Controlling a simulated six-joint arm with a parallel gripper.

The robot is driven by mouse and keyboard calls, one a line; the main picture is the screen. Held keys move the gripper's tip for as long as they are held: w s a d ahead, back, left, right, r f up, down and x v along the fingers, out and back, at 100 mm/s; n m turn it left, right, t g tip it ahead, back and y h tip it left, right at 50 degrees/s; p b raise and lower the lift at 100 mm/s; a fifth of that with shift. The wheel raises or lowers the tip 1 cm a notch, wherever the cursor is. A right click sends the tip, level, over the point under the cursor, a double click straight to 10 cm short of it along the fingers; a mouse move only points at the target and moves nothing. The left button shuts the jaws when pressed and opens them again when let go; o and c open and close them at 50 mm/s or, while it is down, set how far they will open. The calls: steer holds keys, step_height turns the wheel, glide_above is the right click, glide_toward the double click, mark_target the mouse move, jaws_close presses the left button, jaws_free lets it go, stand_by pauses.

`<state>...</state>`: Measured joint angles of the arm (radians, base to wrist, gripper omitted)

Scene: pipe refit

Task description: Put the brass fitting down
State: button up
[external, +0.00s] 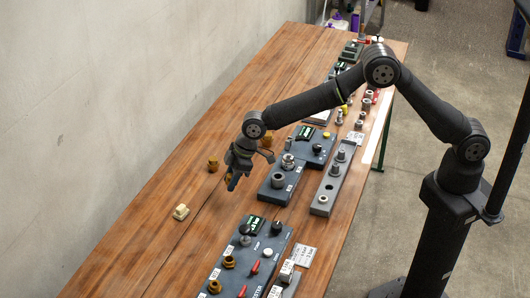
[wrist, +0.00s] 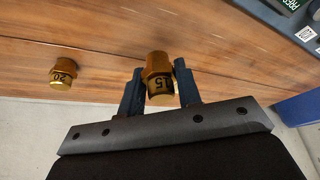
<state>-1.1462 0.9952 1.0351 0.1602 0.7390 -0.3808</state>
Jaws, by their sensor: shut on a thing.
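My gripper (wrist: 159,88) is shut on a brass fitting (wrist: 158,66) marked 15, which sits between the two dark fingers in the wrist view. In the external view my gripper (external: 231,182) hangs over the wooden table, left of the dark blue panels, and mostly hides the held fitting. I cannot tell whether the fitting touches the table. A second brass fitting (wrist: 63,73), marked 20, stands apart on the wood to the left in the wrist view. A brass fitting (external: 213,165) also stands on the table behind my gripper in the external view.
A cream block (external: 181,212) lies on the table (external: 148,238) at the left. A dark blue panel (external: 283,182) and a grey rail (external: 330,182) with posts stand to the right. Another panel (external: 233,275) with knobs is in front. Bare wood lies along the wall side.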

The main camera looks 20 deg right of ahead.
mark_target(222, 209)
steer(key=s+a+f, duration=0.2)
steer(key=a, duration=0.1)
steer(key=shift+s+f, duration=0.15)
steer(key=shift+f, duration=1.95)
steer(key=shift+f, duration=0.2)
steer(key=o, duration=1)
steer(key=shift+r, duration=0.1)
steer(key=v, duration=1.2)
steer(key=shift+r, duration=0.1)
